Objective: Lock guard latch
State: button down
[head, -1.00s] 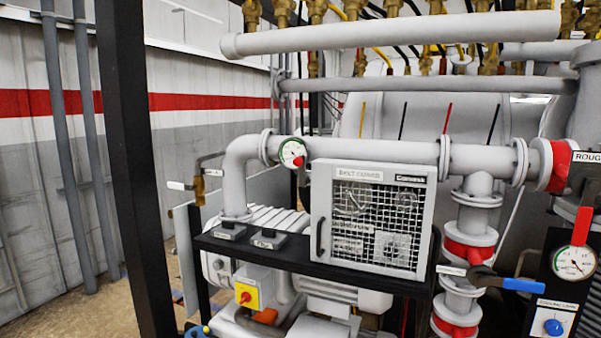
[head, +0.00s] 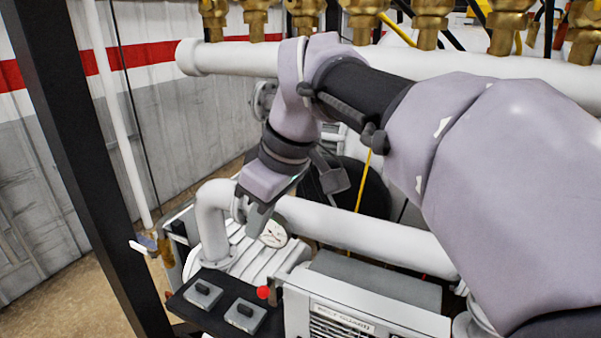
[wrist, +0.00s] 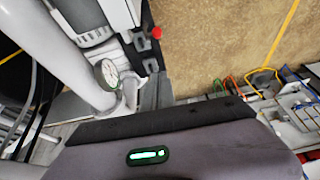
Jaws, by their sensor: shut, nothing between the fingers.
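The belt guard (head: 368,318) is a pale box with a mesh front, at the bottom of the head view and cut off by its edge. A red knob (head: 263,293) on a small dark lever stands at the guard's left end; it looks like the latch. The knob also shows at the top of the wrist view (wrist: 156,32). My gripper (head: 258,222) is shut and empty, pointing down above and behind the knob, apart from it. In the wrist view my fingers (wrist: 152,92) are below the knob, beside the gauge.
A white pipe (head: 365,232) runs behind the guard, with a round gauge (head: 272,233) close to my fingers. Two small grey boxes with black tops (head: 203,293) sit on the black shelf left of the guard. A thick white pipe (head: 480,68) with brass valves crosses above.

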jog(key=f+b, duration=0.1)
jog(key=f, duration=0.6)
jog(key=s+f+b, duration=0.1)
jog(key=f, duration=0.3)
jog(key=shift+a+b, duration=0.35)
jog(key=shift+a, duration=0.05)
jog(key=shift+w+a, duration=0.1)
jog(key=shift+w, duration=0.1)
jog(key=shift+s+f, duration=0.1)
